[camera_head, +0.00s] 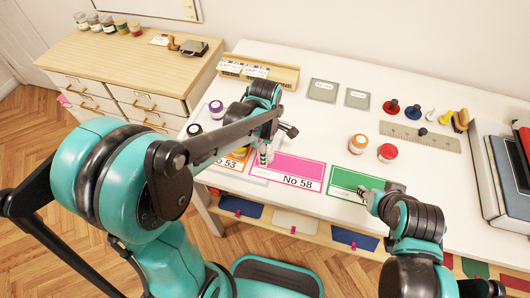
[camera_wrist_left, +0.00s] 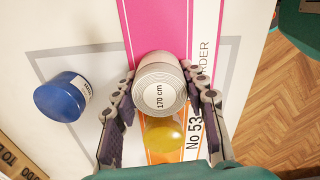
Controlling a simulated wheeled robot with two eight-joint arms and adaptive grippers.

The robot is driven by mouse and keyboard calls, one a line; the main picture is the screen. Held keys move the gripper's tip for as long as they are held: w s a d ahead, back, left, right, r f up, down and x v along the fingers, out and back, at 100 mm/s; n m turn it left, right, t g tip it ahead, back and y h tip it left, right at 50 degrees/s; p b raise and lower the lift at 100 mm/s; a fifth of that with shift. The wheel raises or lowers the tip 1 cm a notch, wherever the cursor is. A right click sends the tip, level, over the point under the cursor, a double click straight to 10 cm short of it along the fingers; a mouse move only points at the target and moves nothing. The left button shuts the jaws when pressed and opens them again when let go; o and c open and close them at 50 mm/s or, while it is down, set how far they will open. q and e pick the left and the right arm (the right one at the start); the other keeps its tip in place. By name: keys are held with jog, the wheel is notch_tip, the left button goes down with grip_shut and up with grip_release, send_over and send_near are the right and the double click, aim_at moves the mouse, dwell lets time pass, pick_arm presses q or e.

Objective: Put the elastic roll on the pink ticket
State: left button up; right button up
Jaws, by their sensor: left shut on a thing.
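The elastic roll (camera_wrist_left: 160,88), pale with a "170 cm" label, sits between the fingers of my left gripper (camera_wrist_left: 162,105) in the left wrist view. That gripper is shut on it. The roll overlaps the near end of the pink ticket (camera_wrist_left: 155,25); whether it touches the ticket I cannot tell. In the head view the pink ticket (camera_head: 287,171), marked No 58, lies on the white table, and my left gripper (camera_head: 265,152) is over its left end, with the roll mostly hidden. My right gripper (camera_head: 378,192) is by the green ticket; its fingers are unclear.
The orange ticket (camera_wrist_left: 158,156) lies beside the pink one, with a yellow round thing (camera_wrist_left: 165,133) over it. Orange (camera_head: 358,144) and red (camera_head: 387,152) rolls stand behind the green ticket (camera_head: 352,183). A ruler (camera_head: 440,142) lies at the right.

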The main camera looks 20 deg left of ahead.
pick_arm(q)
jog(key=shift+f, duration=0.15)
jog(key=o, duration=1.1)
